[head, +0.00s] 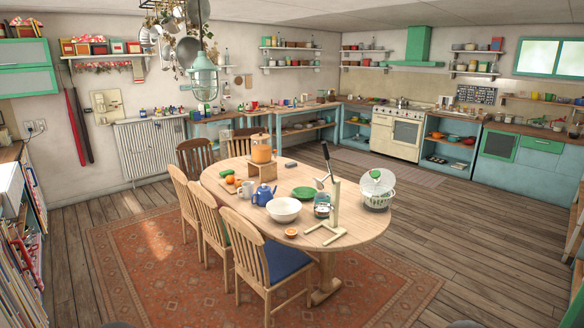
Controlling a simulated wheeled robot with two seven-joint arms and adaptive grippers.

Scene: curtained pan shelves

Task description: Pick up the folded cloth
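I cannot make out a folded cloth for certain in the head view. The objects on the far counters and shelves are too small to tell apart. Neither my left gripper nor my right gripper shows in the view.
An oval wooden table (362,222) stands mid-room, holding a blue teapot (263,195), white bowl (283,210), green plate (304,193) and salad spinner (377,190). Wooden chairs line its left side, including one with a blue seat (285,260). The floor (470,240) at right is clear.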

